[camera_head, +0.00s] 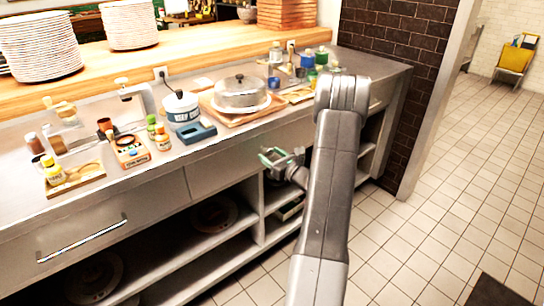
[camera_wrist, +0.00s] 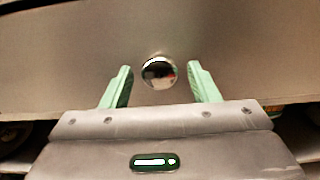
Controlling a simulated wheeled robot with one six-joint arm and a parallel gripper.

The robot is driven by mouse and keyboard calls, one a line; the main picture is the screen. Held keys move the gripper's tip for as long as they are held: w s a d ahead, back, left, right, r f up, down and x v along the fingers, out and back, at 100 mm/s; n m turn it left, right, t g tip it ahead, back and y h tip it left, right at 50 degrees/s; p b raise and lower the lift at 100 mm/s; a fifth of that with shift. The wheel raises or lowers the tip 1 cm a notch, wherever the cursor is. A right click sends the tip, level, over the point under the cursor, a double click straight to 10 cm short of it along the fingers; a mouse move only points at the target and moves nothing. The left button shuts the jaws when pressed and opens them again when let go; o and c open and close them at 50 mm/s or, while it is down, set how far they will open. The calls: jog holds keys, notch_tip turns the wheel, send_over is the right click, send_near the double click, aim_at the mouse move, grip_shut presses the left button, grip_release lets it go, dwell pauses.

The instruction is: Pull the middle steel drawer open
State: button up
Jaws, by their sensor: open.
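The middle steel drawer (camera_head: 222,172) is a plain flat front under the counter, and it looks shut. Its front fills the upper part of the wrist view (camera_wrist: 80,45). A round shiny knob (camera_wrist: 159,72) sits on this front. My gripper (camera_head: 272,157) is in front of the drawer, towards its right side. In the wrist view my gripper (camera_wrist: 160,80) is open, with one green finger on each side of the knob and a gap on both sides. The knob is not clearly visible in the head view.
A drawer with a bar handle (camera_head: 82,240) is at left. Open shelves (camera_head: 190,255) lie below.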

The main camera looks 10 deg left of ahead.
jog(key=shift+c, duration=0.2)
grip_shut()
jog(key=b+v, duration=0.2)
jog(key=v, duration=3.6)
jog(key=shift+o, duration=0.2)
grip_release()
jog(key=shift+s+d, duration=0.1)
jog(key=v, duration=1.3)
jog(key=shift+s+d+p, duration=0.25)
jog(key=shift+p, duration=0.05)
